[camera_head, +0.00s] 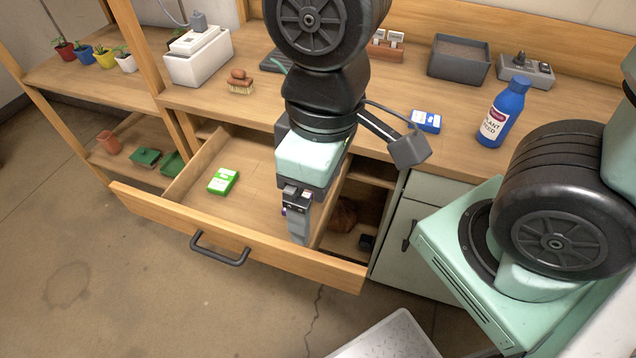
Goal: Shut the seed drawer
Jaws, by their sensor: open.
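The seed drawer (222,232) is a wooden drawer pulled well out from under the bench, with a dark bar handle (220,250) on its front. A green seed packet (223,181) lies flat inside it. My gripper (299,233) points down over the right part of the drawer, just behind its front panel and to the right of the handle. It is open, and I see nothing held in it. The arm hides part of the drawer's inside and its right side. I cannot tell whether the fingers touch the drawer.
An open cubby (352,222) and green cabinet (407,250) lie right of the drawer.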

